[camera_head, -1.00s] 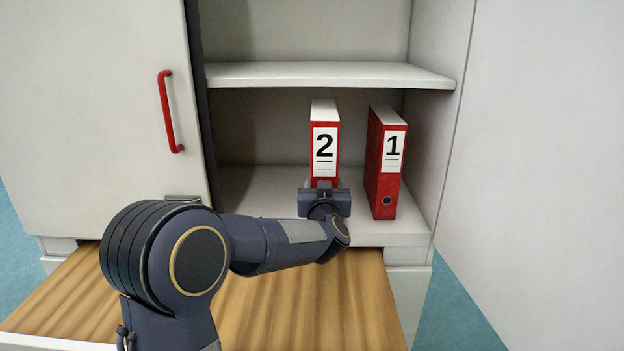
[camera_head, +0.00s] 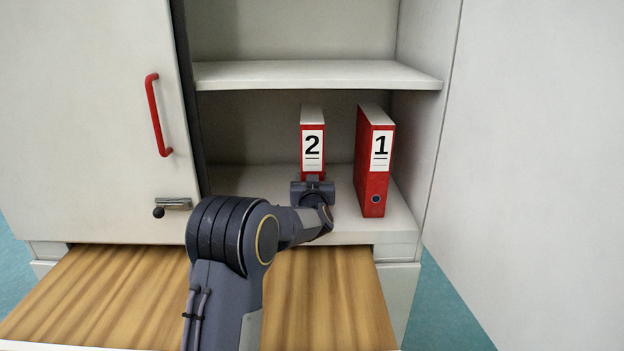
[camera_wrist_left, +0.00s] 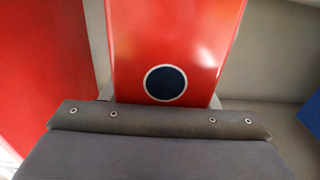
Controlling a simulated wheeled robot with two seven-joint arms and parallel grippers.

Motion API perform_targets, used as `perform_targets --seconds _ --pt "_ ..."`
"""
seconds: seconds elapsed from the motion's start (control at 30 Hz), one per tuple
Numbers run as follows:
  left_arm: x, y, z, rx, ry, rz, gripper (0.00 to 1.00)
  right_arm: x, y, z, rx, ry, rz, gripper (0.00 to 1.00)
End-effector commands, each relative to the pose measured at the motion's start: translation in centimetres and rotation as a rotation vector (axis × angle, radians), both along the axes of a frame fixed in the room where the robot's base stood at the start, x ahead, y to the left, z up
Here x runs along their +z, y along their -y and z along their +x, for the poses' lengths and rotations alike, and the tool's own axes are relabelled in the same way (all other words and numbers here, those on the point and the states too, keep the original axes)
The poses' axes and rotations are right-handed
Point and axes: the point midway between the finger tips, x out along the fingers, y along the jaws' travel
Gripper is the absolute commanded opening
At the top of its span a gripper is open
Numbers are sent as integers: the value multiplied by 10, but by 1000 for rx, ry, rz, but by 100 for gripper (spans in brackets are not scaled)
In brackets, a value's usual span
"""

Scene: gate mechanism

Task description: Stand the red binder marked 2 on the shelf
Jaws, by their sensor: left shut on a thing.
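The red binder marked 2 (camera_head: 312,150) stands upright inside the open cabinet, above or on the lower shelf (camera_head: 240,182); its bottom edge is hidden behind my gripper. My left gripper (camera_head: 313,182) is shut on the lower part of its spine. In the left wrist view the binder's red spine (camera_wrist_left: 175,40) with its dark round hole rises between the fingers, which are mostly hidden by the gripper body. My right gripper is not in view.
A red binder marked 1 (camera_head: 372,165) stands to the right, with a narrow gap between. An upper shelf (camera_head: 315,75) lies overhead. The left door (camera_head: 90,120) has a red handle (camera_head: 158,115). A wooden pull-out board (camera_head: 325,300) juts out below. Shelf room is free on the left.

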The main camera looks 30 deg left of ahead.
Motion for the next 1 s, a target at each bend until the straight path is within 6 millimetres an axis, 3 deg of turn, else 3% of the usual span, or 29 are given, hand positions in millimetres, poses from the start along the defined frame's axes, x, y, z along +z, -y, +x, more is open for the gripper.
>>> perform_targets --seconds 0.27,0.3,0.47,0.8,1.0 --pt "2 0 0 1 9 3 8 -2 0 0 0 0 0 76" --pt "-2 0 0 0 2 0 56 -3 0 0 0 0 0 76" --pt "-1 0 0 0 2 0 76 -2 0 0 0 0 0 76" --pt "2 1 -1 0 2 0 76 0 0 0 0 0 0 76" --pt "0 17 -27 -2 4 -2 76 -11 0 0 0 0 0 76"
